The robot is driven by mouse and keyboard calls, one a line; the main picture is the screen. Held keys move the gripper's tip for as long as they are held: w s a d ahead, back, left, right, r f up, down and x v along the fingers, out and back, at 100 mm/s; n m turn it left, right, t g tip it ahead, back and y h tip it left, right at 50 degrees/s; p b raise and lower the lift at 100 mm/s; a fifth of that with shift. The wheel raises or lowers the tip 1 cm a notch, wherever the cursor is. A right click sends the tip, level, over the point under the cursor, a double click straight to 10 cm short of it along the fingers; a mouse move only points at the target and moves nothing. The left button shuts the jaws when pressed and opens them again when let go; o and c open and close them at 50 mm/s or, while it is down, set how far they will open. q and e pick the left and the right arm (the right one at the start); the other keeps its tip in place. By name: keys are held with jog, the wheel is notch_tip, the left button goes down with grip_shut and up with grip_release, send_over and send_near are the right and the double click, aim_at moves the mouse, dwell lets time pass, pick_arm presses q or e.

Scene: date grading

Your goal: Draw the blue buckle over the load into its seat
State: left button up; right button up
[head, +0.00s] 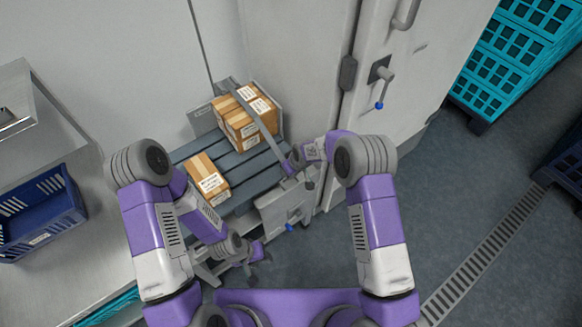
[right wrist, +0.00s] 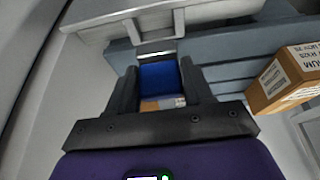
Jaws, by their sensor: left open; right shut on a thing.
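The blue buckle (right wrist: 160,78) is between the fingers of my right gripper (right wrist: 163,85) in the right wrist view. In the head view my right gripper (head: 291,164) is at the right side of the slatted grey deck (head: 238,160), and the buckle is hidden by it. A grey strap (head: 262,128) runs across the load of cardboard boxes (head: 240,124) down to this gripper. My left gripper (head: 256,252) is open and empty, low in front of the deck. I cannot clearly make out the buckle's seat.
A single carton (head: 208,180) lies on the deck's left front. A grey panel (head: 283,207) with a blue-tipped lever stands at the deck's right front. A dark blue crate (head: 45,210) sits on the left bench; teal crates (head: 510,55) are stacked upper right.

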aim_at(293, 177)
jog(key=shift+f+b, duration=0.75)
jog(key=shift+f, duration=0.8)
notch_tip(293, 177, down, 3)
jog(key=b, duration=0.2)
jog(key=shift+b, duration=0.4)
jog(key=shift+s, duration=0.1)
jog(key=shift+s+f, duration=0.1)
jog(key=shift+f, duration=0.05)
